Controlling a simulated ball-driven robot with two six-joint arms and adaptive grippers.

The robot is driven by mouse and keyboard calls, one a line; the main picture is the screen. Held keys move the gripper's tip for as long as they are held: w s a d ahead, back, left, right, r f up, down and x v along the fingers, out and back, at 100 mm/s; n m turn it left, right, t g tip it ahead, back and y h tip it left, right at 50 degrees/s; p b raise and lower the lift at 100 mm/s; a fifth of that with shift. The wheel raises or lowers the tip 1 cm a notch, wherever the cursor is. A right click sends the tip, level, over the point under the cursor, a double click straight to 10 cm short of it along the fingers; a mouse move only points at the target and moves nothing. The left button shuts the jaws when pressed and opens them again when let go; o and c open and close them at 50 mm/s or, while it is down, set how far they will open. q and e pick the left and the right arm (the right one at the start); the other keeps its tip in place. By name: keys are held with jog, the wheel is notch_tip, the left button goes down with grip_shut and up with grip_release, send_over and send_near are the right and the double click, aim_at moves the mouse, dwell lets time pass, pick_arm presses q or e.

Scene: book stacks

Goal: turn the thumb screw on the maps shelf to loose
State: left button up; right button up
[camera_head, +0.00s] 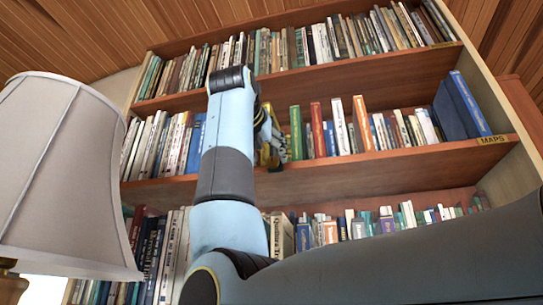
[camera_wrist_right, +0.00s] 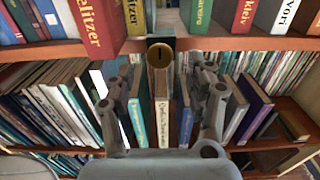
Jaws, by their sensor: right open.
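The maps shelf (camera_head: 330,178) is the middle wooden shelf in the head view, with a yellow MAPS label (camera_head: 491,140) at its right end. A round brass thumb screw (camera_wrist_right: 160,55) with a dark slot shows in the right wrist view, just below the shelf edge. My right gripper (camera_head: 271,140) is at the front of this shelf. In the right wrist view its two fingers are open, one on each side of the screw, and I see no clear contact. In the head view my arm and gripper hide the screw. My left gripper is not in view.
Upright books (camera_wrist_right: 90,22) stand on the shelf just above the gripper. More books (camera_wrist_right: 55,110) fill the shelf below, behind the fingers. A blue binder (camera_head: 455,108) leans near the MAPS label. A large lampshade (camera_head: 60,170) stands at the left.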

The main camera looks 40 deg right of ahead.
aim_at(272, 161)
jog(key=p+x, duration=0.1)
jog(key=x, duration=0.3)
jog(key=shift+w+d, duration=0.1)
grip_shut()
